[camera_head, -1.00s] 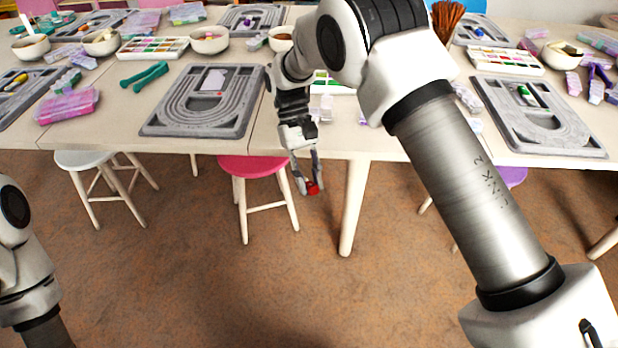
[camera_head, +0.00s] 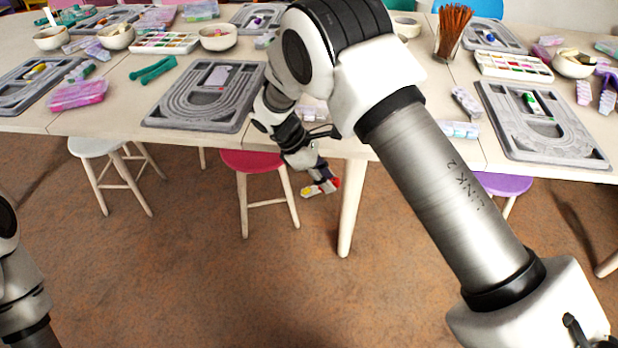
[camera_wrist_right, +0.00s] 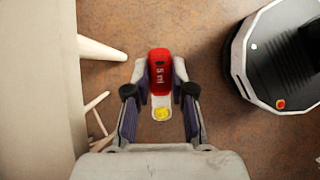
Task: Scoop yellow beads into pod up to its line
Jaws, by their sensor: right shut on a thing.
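My right gripper (camera_head: 322,186) is shut on a small red-handled scoop (camera_wrist_right: 160,68) marked "5 ml" in the right wrist view. The handle lies between its fingertips (camera_wrist_right: 160,92). A pale end of the scoop with a yellow patch (camera_wrist_right: 161,113) points back toward the palm; single beads cannot be made out. In the head view the scoop (camera_head: 334,183) is in front of the table edge, below the tabletop and above the floor. I cannot pick out the pod for certain. Only links of my left arm show at the left edge; its gripper is out of view.
The pale table (camera_head: 100,121) carries a grey bead board (camera_head: 160,119), another board (camera_head: 590,155) at right, bowls (camera_head: 218,44) and paint-like bead trays (camera_head: 514,68). A pink stool (camera_head: 250,161) and a table leg (camera_head: 352,210) stand near my right gripper.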

